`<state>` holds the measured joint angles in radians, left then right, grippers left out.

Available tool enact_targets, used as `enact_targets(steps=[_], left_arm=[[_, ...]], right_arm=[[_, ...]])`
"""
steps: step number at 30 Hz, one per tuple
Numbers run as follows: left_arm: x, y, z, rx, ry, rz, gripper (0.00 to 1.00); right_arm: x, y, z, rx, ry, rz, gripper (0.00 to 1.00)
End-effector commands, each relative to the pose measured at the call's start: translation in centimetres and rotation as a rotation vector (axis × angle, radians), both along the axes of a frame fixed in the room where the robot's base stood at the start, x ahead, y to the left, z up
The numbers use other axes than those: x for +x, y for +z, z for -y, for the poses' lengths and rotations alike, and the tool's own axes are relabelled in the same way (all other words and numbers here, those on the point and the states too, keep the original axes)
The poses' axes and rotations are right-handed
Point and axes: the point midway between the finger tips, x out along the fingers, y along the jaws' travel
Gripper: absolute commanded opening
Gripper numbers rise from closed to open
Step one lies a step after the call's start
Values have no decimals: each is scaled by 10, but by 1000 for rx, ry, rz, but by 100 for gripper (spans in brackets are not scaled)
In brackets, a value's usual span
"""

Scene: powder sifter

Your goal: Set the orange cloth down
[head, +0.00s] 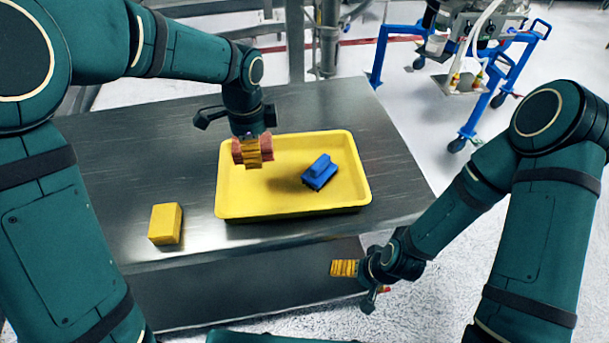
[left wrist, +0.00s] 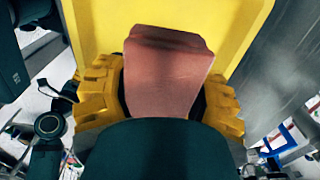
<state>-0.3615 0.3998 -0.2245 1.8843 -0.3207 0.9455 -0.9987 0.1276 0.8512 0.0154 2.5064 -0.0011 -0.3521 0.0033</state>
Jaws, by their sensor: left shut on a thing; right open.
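The orange cloth (head: 267,146), a reddish-orange folded pad, is held in my left gripper (head: 252,152). It also fills the middle of the left wrist view (left wrist: 168,75), between the yellow fingers of my left gripper (left wrist: 160,95). My left gripper is shut on it, in front of the left part of the yellow tray (head: 290,213) in the head view. I cannot tell the cloth's exact height above the tray floor. My right gripper (head: 345,268) is open and empty beyond the table's front edge, at the lower right.
A blue block with a raised handle (head: 320,173) lies in the right part of the tray. A yellow block (head: 165,224) stands on the metal table (head: 120,160) left of the tray. Table space right of the tray is bare. A blue wheeled frame (head: 465,130) stands behind.

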Motion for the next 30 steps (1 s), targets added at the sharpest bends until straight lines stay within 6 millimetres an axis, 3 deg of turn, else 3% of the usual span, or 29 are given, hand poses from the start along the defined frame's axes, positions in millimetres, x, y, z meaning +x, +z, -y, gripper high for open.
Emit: enact_targets(steps=[4,10,19,26,30], left_arm=[[-1,-5,2,1,-19,-1,19],[-2,-37,2,2,-22,-4,19],[-2,-61,2,2,-21,-2,19],[-2,-97,2,2,-21,-4,19],[-1,-101,2,1,-20,1,19]], right_arm=[[0,-3,0,0,1,-1,100],[1,-12,0,-1,1,3,100],[3,-18,0,-1,-1,7,100],[5,-29,1,-2,-1,12,100],[5,-29,1,-2,-2,13,100]])
